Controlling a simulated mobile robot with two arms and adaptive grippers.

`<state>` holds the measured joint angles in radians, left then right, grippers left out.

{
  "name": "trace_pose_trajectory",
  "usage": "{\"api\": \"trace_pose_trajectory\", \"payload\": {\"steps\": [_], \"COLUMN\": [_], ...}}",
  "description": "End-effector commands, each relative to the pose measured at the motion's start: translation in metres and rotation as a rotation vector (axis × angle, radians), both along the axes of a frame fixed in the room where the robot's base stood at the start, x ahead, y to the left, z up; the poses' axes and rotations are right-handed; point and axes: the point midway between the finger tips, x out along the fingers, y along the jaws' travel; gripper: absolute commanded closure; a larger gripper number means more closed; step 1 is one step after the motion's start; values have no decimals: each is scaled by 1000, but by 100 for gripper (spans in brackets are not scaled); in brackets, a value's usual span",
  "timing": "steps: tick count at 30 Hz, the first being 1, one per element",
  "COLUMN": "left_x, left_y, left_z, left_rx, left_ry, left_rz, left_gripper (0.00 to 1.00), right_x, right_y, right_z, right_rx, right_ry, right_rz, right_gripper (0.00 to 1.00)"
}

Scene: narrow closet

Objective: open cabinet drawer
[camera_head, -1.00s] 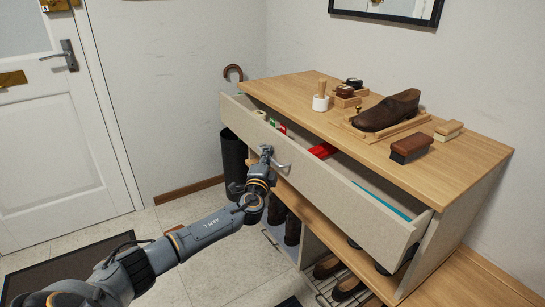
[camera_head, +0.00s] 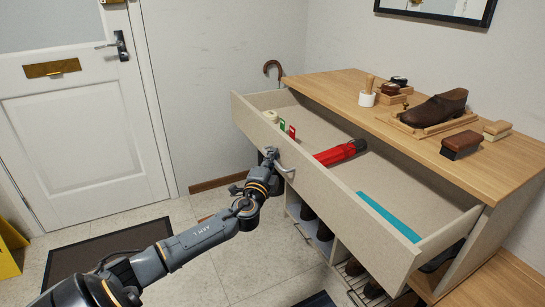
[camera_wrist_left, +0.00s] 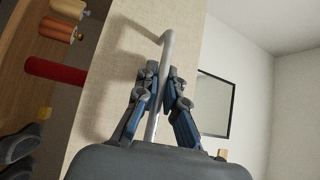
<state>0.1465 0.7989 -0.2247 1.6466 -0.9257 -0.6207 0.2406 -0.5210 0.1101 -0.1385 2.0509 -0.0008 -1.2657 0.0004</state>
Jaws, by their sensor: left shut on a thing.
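The cabinet drawer (camera_head: 330,203) is pulled well out of the cabinet, with its inside in view. A red umbrella-like item (camera_head: 341,153), a teal flat item (camera_head: 388,216) and small green and red items lie in it. Its metal bar handle (camera_head: 287,172) is on the front panel; it also shows in the left wrist view (camera_wrist_left: 166,60). My left gripper (camera_head: 271,158) is at the handle, and in the left wrist view its fingers (camera_wrist_left: 160,88) are shut around the bar. My right gripper is not in view.
The wooden cabinet top (camera_head: 345,88) holds a brown shoe (camera_head: 436,108), brushes and a white pot. Shoes stand on racks below the drawer. A white door (camera_head: 80,120) and dark mat (camera_head: 95,250) are at left, with a yellow sign (camera_head: 8,248) at the edge.

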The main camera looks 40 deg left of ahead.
Motion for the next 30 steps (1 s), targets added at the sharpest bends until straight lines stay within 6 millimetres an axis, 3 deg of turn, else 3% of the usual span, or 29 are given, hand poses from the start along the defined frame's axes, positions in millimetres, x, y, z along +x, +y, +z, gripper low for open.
{"api": "trace_pose_trajectory", "payload": {"steps": [1,8,9,11,23,30], "left_x": [1,1,1,1,-4,-36], "left_y": [-8,-8,-8,-8,-5,-20], "left_z": [-3,-3,-3,-3,-2,-8], "left_rx": [-2,-3,-3,-3,-2,-3], "left_ry": [4,4,4,4,1,5], "left_rz": [-19,-19,-19,-19,-9,-11], "left_gripper": [100,100,89,80,80,80], "right_x": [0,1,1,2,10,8], "right_y": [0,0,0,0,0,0], "right_z": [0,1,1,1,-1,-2], "right_rx": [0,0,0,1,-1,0], "right_ry": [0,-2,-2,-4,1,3], "right_rz": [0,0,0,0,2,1], "right_gripper": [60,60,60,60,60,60]}}
